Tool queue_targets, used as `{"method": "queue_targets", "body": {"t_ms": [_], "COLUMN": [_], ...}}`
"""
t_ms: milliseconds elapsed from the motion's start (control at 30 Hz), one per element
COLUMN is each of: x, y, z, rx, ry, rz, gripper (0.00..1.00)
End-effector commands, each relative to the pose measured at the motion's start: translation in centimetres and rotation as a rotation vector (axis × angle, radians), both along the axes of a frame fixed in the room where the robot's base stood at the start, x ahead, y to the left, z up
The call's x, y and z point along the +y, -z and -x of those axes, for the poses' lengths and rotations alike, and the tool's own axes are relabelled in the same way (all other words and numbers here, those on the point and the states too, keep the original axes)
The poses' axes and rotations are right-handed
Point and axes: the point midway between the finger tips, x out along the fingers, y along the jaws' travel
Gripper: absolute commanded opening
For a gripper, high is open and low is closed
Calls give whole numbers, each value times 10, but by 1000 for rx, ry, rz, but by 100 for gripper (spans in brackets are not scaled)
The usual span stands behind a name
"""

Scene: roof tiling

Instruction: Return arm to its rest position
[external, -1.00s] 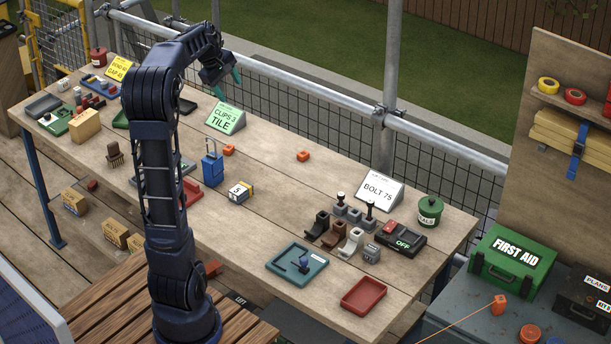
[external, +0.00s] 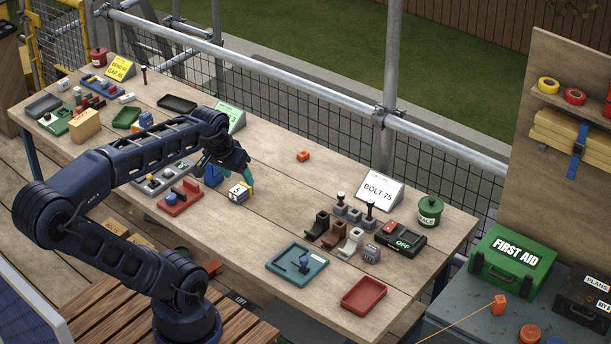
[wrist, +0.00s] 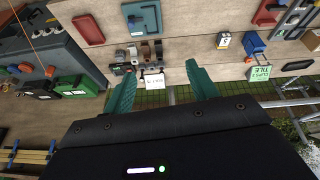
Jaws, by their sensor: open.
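My arm (external: 135,158) is folded, with its elbow out to the left and its forearm reaching over the workbench (external: 260,240). My gripper (external: 246,174) has teal fingers and is near the white block marked 5 (external: 239,193) in the external view. In the wrist view the two fingers of my gripper (wrist: 160,88) stand wide apart with nothing between them. The wrist view looks across the bench, with the block marked 5 (wrist: 223,40) well away from the fingers. The wrist and forearm partly hide the green clips sign (external: 233,115).
A blue padlock-like object (external: 213,174) and a red tray (external: 180,198) lie by my forearm. An orange block (external: 303,156), the BOLT 75 sign (external: 380,190), a teal tray (external: 297,265) and a red tray (external: 364,295) are to the right. A scaffold rail (external: 300,91) runs behind the bench.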

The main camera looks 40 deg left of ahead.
Motion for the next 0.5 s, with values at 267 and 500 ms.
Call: {"method": "queue_targets", "body": {"t_ms": [267, 500], "x": [-8, -8], "y": [14, 13], "z": [21, 21], "rx": [-13, -13], "ry": [106, 105], "rz": [-61, -61], "gripper": [58, 58]}}
